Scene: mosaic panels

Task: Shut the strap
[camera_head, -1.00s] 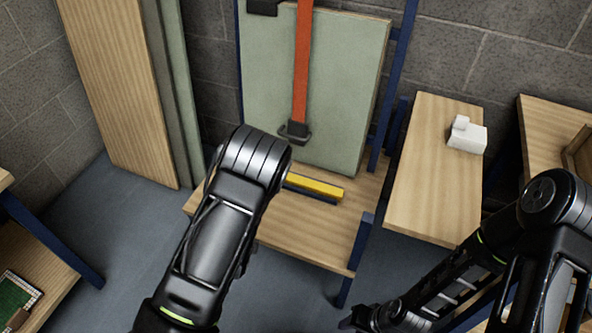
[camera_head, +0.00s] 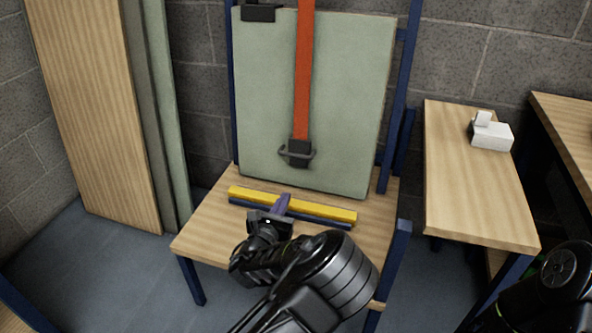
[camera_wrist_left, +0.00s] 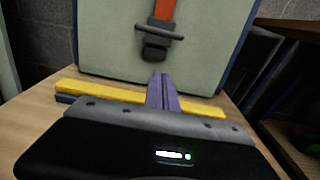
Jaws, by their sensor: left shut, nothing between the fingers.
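An orange-red strap (camera_head: 303,75) hangs down the front of a pale green panel (camera_head: 352,95). A dark buckle (camera_head: 299,153) with a loop-shaped handle is at its lower end; the handle stands out from the panel. The strap (camera_wrist_left: 164,9) and buckle (camera_wrist_left: 156,48) also show in the left wrist view, straight ahead. My left gripper (camera_head: 282,203) is shut and empty, its purple fingers together (camera_wrist_left: 159,80). It is over the yellow bar, below the buckle and apart from it. My right arm shows at the lower right edge; its gripper is out of view.
A yellow bar (camera_head: 325,211) on a blue strip crosses the wooden shelf (camera_head: 215,215) before the panel. Blue posts (camera_head: 402,90) flank the panel. A side table (camera_head: 470,200) at right bears a white block (camera_head: 491,134). Boards (camera_head: 100,120) lean at left.

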